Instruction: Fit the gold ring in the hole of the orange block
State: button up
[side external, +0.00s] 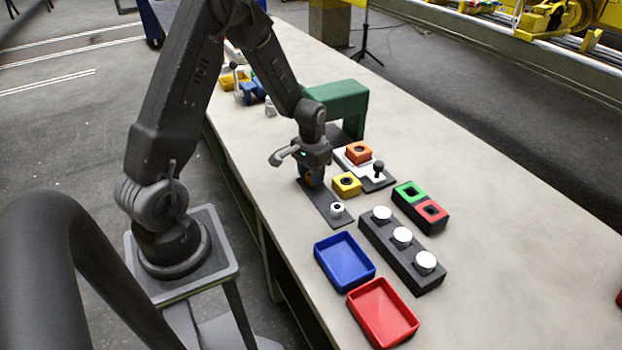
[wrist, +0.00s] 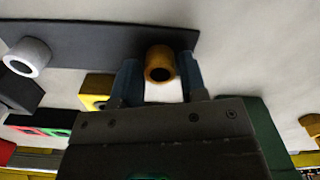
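The gold ring (wrist: 160,64) shows in the wrist view at the dark plate, its dark bore facing the camera. My gripper (side external: 312,182) is low over the far end of the dark plate (side external: 328,208). Its two blue fingers (wrist: 158,72) stand on either side of the ring, very close to it. I cannot tell whether they touch it. In the side view my gripper mostly hides the ring. The orange block (side external: 358,152) sits on a white plate beyond the gripper, its square-edged top showing a dark hole.
A white ring (side external: 337,209) stands at the plate's near end. A yellow block (side external: 346,184) is close right of my gripper. A green arch (side external: 338,98) stands behind. Green and red sockets (side external: 420,205), a dark rack with white discs (side external: 402,250), blue (side external: 344,262) and red (side external: 382,314) trays lie nearer.

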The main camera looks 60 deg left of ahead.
jog(key=c, duration=0.5)
jog(key=shift+r, duration=1.4)
jog(key=shift+c, duration=0.2)
jog(key=w+a+r, duration=0.1)
jog(key=w+r, duration=0.3)
jog(key=w, duration=0.4)
jog(key=w+r, duration=0.4)
jog(key=w, duration=0.3)
jog(key=shift+w+f, duration=0.15)
jog(key=shift+f, duration=0.95)
jog(key=shift+w+f, duration=0.1)
jog(key=shift+f, duration=0.95)
